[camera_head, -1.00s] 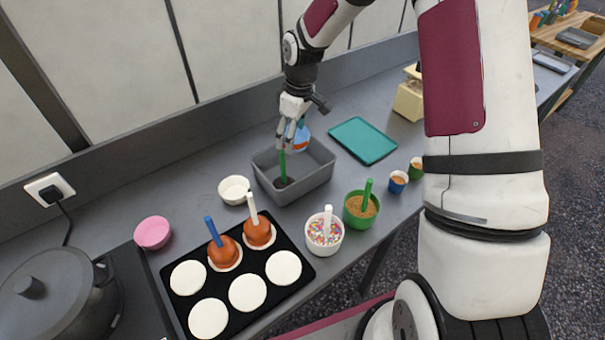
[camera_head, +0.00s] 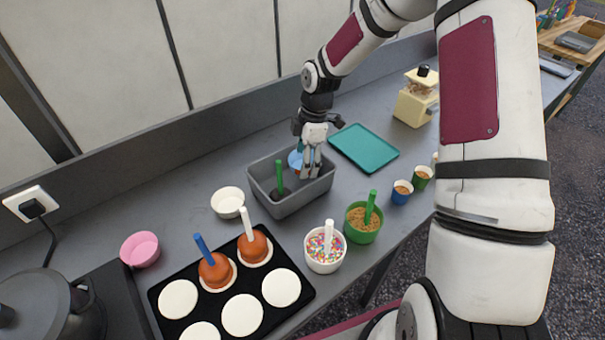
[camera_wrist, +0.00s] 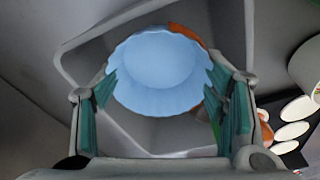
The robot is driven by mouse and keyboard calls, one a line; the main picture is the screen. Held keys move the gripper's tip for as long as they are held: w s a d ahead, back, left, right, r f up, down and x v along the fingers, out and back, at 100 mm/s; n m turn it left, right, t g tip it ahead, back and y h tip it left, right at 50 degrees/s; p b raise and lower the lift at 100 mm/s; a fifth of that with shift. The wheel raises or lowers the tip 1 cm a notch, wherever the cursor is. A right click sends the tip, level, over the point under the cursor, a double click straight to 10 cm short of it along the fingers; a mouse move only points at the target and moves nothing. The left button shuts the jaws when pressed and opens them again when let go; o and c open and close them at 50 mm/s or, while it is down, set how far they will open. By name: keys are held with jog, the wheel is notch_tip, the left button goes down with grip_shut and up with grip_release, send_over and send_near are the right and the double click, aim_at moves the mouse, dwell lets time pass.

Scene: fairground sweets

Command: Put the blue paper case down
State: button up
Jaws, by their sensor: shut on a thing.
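The blue paper case (camera_wrist: 158,70) is a pale blue fluted cup. In the wrist view it sits between the teal-padded fingers of my gripper (camera_head: 308,174), which are shut on it at both sides. In the head view my gripper points down over the right part of the grey bin (camera_head: 283,206), its fingertips below rim level. Whether the case touches the bin floor is hidden.
A dark apple with a green stick (camera_head: 279,175) stands in the bin's left part. A white bowl (camera_head: 228,202), sprinkle cup (camera_head: 324,263) and green cup (camera_head: 362,232) stand near it. A black tray (camera_head: 235,310) holds two caramel apples. A teal tray (camera_head: 364,149) lies empty behind right.

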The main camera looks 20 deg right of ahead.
aim_at(304, 181)
jog(key=shift+f, duration=2.4)
jog(key=shift+f, duration=0.2)
jog(key=o, duration=0.6)
jog(key=shift+r, duration=0.15)
